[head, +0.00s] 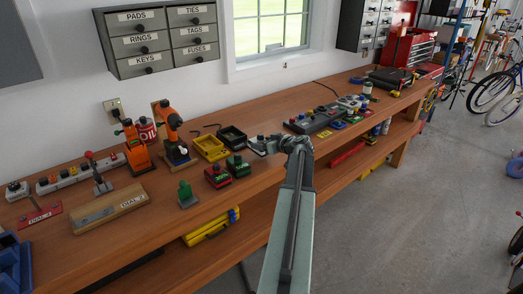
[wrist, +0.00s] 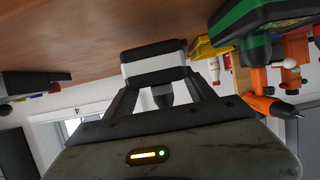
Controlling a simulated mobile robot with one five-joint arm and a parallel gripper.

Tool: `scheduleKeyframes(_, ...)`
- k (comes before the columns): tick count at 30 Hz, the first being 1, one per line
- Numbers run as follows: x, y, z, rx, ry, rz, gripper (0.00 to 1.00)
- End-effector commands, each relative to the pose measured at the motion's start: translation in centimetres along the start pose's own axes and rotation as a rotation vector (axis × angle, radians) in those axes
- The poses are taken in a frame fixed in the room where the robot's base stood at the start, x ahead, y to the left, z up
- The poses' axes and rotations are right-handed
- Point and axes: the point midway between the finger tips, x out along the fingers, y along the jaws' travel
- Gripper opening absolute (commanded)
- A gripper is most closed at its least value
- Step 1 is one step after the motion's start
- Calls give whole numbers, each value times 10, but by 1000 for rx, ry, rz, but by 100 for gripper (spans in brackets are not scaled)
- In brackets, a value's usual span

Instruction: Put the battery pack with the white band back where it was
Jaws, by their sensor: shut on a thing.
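My gripper (head: 266,144) is shut on the battery pack with the white band (wrist: 154,66). In the wrist view the pack is black with a white band around its middle, held between the two fingers. In the head view the gripper is over the workbench, right of the green-topped pack (head: 238,166) and the red-topped pack (head: 217,176), and hides most of the held pack. I cannot tell whether the held pack touches the bench. A yellow tray (head: 210,148) and a black tray (head: 232,137) sit behind those packs.
Orange drills (head: 134,150) stand at left on the workbench (head: 150,228). A grey button panel (head: 312,120) is right of my gripper. Bare bench shows around the gripper.

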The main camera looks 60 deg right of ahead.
Motion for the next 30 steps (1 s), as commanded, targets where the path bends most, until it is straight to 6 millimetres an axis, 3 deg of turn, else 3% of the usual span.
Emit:
scheduleKeyframes(1,5,3,21,2,0,5,0)
scheduleKeyframes(4,7,8,36,5,0,12,0)
scheduleKeyframes(16,6,10,38,7,0,15,0)
scheduleKeyframes(17,5,10,37,6,-1,15,72)
scheduleKeyframes(18,5,11,37,6,-1,15,83)
scheduleKeyframes(30,-1,11,32,7,-1,17,85)
